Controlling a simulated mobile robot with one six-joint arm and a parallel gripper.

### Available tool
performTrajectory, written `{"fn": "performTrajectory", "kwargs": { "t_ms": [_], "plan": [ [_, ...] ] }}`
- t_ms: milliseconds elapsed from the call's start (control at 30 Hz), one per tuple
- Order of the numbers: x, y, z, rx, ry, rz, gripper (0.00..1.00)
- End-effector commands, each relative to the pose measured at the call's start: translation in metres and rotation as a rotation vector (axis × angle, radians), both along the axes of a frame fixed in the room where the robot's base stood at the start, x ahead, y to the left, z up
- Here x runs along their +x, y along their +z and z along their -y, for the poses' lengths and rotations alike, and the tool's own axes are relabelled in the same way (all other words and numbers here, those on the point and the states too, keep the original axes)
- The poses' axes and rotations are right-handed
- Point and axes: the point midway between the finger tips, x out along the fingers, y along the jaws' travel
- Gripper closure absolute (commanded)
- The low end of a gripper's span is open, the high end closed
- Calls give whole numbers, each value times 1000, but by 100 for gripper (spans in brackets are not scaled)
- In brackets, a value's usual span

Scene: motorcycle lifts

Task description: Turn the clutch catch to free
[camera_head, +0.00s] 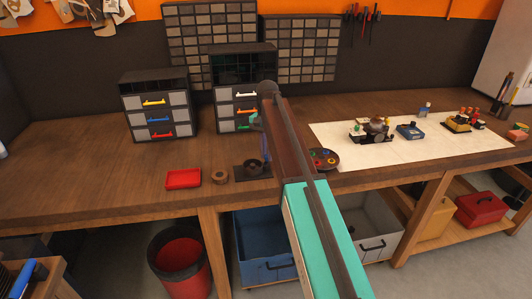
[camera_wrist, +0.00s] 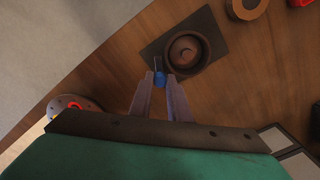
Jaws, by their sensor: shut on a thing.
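A dark round fixture (camera_wrist: 186,52) with a raised rim and a domed reddish-brown centre sits on a black square plate (camera_wrist: 152,50) in the wrist view. My gripper (camera_wrist: 160,77) is at the plate's edge beside the fixture. Its two fingers are closed on a small blue piece (camera_wrist: 159,80), which looks like the clutch catch; a thin blue tip sticks out past the fingertips. I cannot tell which way the catch is turned.
On the wooden bench (camera_head: 80,183), a red tray (camera_head: 183,179) and a brown ring (camera_head: 220,175) lie left of the fixture. A round palette (camera_head: 323,159) lies to its right, by a white mat (camera_head: 420,153) with small models. Drawer cabinets (camera_head: 157,105) stand behind.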

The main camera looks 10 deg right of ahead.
Motion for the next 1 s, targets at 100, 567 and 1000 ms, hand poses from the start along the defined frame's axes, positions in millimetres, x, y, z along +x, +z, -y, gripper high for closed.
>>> {"fn": "performTrajectory", "kwargs": {
  "t_ms": [100,567,1000],
  "plan": [
    [0,0,0,1,108,1,100],
    [0,1,0,1,434,1,100],
    [0,1,0,0,503,1,100]
  ]
}}
